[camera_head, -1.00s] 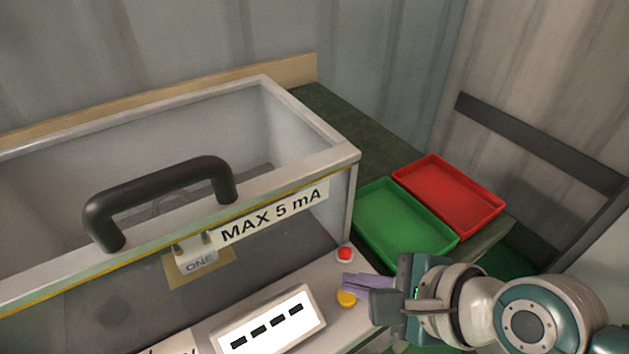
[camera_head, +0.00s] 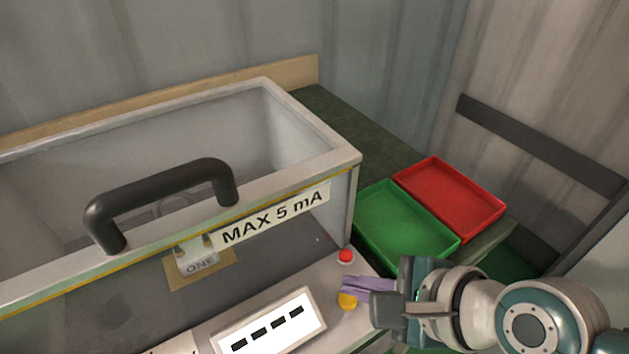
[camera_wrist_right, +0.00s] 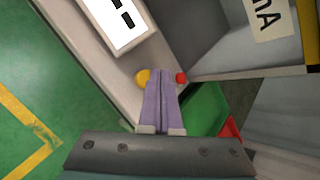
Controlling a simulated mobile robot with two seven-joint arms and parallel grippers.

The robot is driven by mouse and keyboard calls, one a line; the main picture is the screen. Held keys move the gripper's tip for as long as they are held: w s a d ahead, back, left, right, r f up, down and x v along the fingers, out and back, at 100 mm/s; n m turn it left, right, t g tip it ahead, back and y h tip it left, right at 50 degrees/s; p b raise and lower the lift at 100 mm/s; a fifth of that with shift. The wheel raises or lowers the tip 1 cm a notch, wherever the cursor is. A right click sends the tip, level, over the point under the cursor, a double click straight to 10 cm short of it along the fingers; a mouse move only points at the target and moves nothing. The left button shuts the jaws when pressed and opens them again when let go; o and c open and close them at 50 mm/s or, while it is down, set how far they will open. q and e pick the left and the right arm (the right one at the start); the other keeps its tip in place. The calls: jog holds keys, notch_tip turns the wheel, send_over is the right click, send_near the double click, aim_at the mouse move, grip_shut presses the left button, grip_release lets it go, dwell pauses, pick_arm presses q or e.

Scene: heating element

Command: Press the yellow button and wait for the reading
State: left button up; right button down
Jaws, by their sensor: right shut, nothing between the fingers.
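The yellow button (camera_head: 347,301) is on the light front panel of the machine, right of the display (camera_head: 268,325). The display shows a row of dark dashes on white. My right gripper (camera_head: 345,285) is shut and empty, with its purple fingertips right by the yellow button. In the right wrist view the yellow button (camera_wrist_right: 142,77) shows just left of the fingertips (camera_wrist_right: 160,72); I cannot tell whether they touch. A red button (camera_head: 345,255) sits behind the fingertips. My left gripper is not in view.
The machine's lid, with a black handle (camera_head: 160,190) and a "MAX 5 mA" label (camera_head: 275,216), stands at the left. A part tagged "ONE" (camera_head: 199,265) lies inside. A green tray (camera_head: 400,225) and a red tray (camera_head: 450,195) are at the right, beyond my right arm.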

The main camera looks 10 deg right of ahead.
jog(key=shift+f, duration=0.15)
jog(key=shift+f, duration=0.3)
jog(key=shift+f+b, duration=0.5)
dwell(0.7)
jog(key=shift+r, duration=0.1)
jog(key=shift+r+p, duration=0.6)
jog(key=shift+p, duration=0.15)
jog(key=shift+r+p, duration=0.25)
jog(key=shift+p, duration=0.05)
